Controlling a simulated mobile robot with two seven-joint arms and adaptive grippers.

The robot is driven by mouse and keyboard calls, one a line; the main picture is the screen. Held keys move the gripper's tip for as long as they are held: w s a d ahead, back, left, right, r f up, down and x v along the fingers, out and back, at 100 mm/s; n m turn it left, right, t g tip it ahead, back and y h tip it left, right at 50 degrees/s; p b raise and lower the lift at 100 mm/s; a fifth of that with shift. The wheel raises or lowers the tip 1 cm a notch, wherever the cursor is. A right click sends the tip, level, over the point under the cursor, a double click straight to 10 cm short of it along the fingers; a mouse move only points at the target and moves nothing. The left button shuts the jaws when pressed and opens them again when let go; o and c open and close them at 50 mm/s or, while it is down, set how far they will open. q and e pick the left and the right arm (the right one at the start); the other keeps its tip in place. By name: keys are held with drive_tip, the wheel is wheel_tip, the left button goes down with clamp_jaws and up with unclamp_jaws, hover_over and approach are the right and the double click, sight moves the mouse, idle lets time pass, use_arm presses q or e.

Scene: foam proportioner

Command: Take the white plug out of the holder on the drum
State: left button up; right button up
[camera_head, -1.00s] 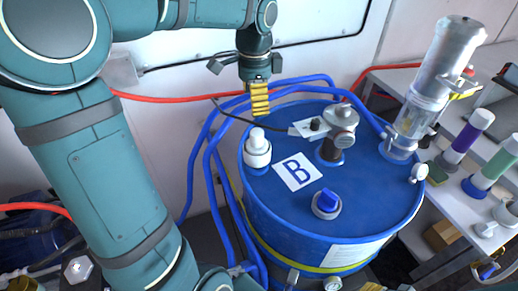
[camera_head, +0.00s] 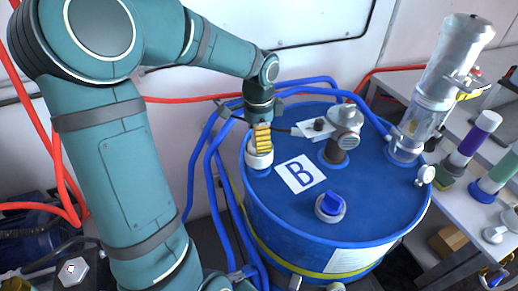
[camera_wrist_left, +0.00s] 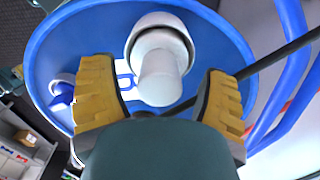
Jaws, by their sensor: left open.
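The white plug (camera_wrist_left: 160,78) stands in its white round holder (camera_wrist_left: 160,24) on top of the blue drum (camera_head: 262,200). In the head view the holder (camera_head: 259,160) shows at the drum's left rim, and the plug is mostly hidden behind my yellow fingers. My left gripper (camera_head: 262,145) points down over the plug. In the left wrist view its two ribbed yellow fingers (camera_wrist_left: 162,100) are apart, one on each side of the plug, with gaps to it. My right gripper is in neither view.
A grey metal fitting (camera_head: 344,125) and a clear cylinder pump (camera_head: 425,105) stand on the drum. A blue plug (camera_head: 332,203) sits in a grey ring near the front. Blue hoses (camera_head: 207,160) and a dark cable run close to my gripper.

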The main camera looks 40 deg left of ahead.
use_arm(q)
clamp_jaws()
drive_tip(key=shift+r, duration=0.1)
